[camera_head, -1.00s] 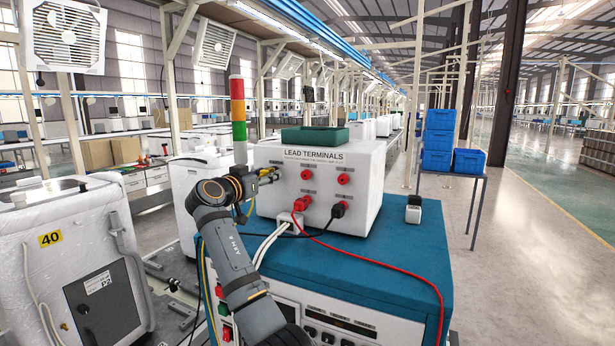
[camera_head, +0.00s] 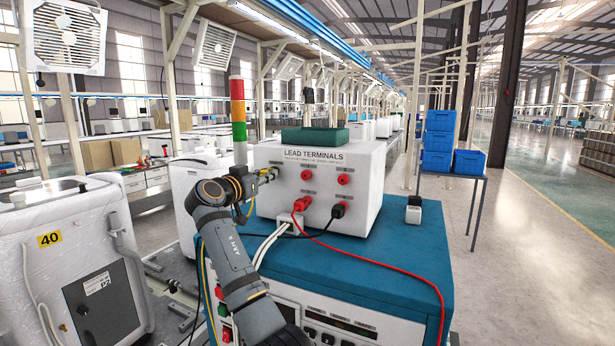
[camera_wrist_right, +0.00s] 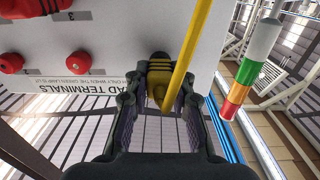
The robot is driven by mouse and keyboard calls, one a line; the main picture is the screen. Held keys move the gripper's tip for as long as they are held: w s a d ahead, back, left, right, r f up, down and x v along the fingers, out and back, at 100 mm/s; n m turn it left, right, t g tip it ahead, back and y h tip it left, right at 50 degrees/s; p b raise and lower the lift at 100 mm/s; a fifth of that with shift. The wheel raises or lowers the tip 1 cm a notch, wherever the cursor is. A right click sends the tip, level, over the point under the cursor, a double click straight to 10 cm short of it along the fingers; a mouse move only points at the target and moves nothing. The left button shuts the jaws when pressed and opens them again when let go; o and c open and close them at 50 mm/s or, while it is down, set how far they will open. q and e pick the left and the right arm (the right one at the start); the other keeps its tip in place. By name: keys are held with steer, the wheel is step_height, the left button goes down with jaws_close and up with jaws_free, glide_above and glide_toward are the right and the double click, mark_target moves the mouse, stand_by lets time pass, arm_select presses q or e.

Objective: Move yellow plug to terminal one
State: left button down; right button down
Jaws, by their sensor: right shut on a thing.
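The yellow plug (camera_wrist_right: 158,92) is between the fingers of my right gripper (camera_wrist_right: 158,100), which is shut on it. Its front end meets the white panel (camera_wrist_right: 120,45) at a dark collar, at the upper-left terminal position in the head view. I cannot tell how deep it sits. A yellow cable (camera_wrist_right: 193,50) runs from the plug across the wrist view. In the head view my right gripper (camera_head: 266,176) is at the upper left of the LEAD TERMINALS box (camera_head: 366,205) and hides that terminal. My left gripper is not in view.
Two red sockets, one (camera_head: 307,169) nearer the gripper and one (camera_head: 343,179) farther right, show on the upper row. A red plug (camera_head: 300,205) and a black plug (camera_head: 339,210) sit below, with loose leads. A small black-and-white block (camera_head: 413,210) stands on the blue top.

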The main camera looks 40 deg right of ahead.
steer(key=shift+a+f, duration=0.1)
steer(key=shift+a, duration=0.05)
steer(key=shift+a, duration=0.15)
steer(key=shift+b+v, duration=1.45)
steer(key=shift+v, duration=1.35)
steer(key=shift+s, duration=0.1)
steer(key=s+d+m+b, duration=0.3)
steer(key=s+m+b, duration=0.4)
steer(key=m, duration=1.1)
steer(key=s, duration=0.3)
steer(key=shift+b, duration=0.4)
steer(key=shift+w+d, duration=0.1)
steer(key=shift+d, duration=0.15)
